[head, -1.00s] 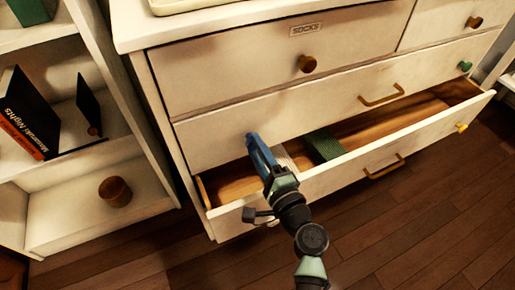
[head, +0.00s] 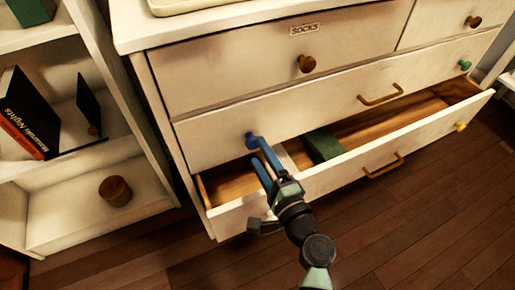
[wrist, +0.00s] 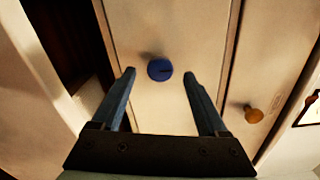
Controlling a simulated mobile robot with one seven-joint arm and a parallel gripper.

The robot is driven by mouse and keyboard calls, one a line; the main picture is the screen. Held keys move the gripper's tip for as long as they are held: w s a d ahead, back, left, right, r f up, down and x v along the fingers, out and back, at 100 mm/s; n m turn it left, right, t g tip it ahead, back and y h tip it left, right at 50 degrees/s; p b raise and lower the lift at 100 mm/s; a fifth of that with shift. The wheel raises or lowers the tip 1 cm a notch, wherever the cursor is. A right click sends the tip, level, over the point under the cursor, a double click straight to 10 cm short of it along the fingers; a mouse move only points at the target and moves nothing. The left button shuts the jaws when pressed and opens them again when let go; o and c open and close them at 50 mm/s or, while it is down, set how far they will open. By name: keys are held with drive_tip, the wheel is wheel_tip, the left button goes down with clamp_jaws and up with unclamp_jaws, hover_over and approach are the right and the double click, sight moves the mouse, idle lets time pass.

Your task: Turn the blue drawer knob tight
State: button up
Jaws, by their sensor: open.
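The blue drawer knob (head: 252,140) sits at the left end of the middle drawer front (head: 310,112). In the wrist view the blue knob (wrist: 160,69) lies ahead of the fingers, roughly midway between their tips but a little beyond them. My gripper (head: 262,158) is open and empty, with its blue fingers pointing up at the knob from the lower right. In the wrist view my gripper (wrist: 159,75) has one finger on each side of the knob. I cannot tell whether either finger touches it.
The bottom drawer (head: 345,170) stands open below, holding a green item (head: 324,146) and a pale item. A green knob (head: 465,65), a yellow knob (head: 461,127) and brass handles stick out. A white shelf (head: 80,205) stands at the left; wooden floor is free in front.

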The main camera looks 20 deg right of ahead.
drive_tip(key=s+p, duration=0.1)
drive_tip(key=s, duration=0.9)
drive_tip(key=shift+s+d, duration=0.2)
drive_tip(key=shift+s, duration=0.15)
